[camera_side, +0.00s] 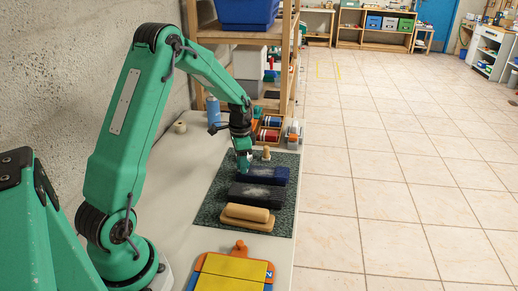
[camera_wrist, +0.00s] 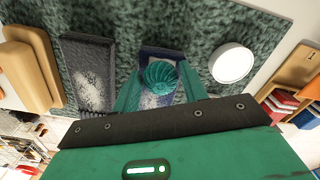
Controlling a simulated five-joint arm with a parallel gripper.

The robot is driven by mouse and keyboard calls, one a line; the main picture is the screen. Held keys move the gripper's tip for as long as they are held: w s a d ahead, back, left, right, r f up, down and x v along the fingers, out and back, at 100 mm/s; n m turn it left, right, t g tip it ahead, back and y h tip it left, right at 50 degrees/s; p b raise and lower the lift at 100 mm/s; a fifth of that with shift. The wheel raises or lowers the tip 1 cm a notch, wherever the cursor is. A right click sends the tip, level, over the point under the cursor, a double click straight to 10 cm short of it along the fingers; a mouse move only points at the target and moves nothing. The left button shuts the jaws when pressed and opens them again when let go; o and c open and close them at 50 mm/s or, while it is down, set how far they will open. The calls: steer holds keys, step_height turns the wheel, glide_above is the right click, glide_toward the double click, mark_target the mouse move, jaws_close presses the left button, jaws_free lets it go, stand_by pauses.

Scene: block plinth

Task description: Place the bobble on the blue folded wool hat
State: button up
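My gripper (camera_wrist: 160,88) is shut on the bobble (camera_wrist: 160,74), a ribbed teal ball between the two green fingers in the wrist view. In the side view my gripper (camera_side: 243,163) is low at the left end of the blue folded wool hat (camera_side: 268,175). The wrist view shows the blue hat (camera_wrist: 150,100) behind the bobble, with a pale speckled patch on top, partly hidden by bobble and fingers. I cannot tell whether the bobble touches it. A dark grey folded hat (camera_side: 252,195) with a similar patch lies alongside, nearer the side camera.
A tan stepped block (camera_side: 247,215) lies at the near side of the dark green mat (camera_side: 213,208). A yellow-topped orange item (camera_side: 235,266) is in front. Trays (camera_side: 268,130) and a wooden shelf (camera_side: 285,75) are behind.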

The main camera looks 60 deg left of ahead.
steer(key=shift+o, duration=1.1)
step_height(320, 180, up, 12)
steer(key=shift+r, duration=0.15)
stand_by(0.4)
steer(key=s+d+r+n+t, duration=0.25)
steer(key=s+d+r, duration=0.6)
steer(key=d, duration=0.45)
steer(key=s+d+n+t, duration=0.1)
steer(key=s+d+t, duration=0.2)
steer(key=s+d, duration=0.4)
steer(key=s, duration=0.4)
steer(key=shift+n, duration=0.35)
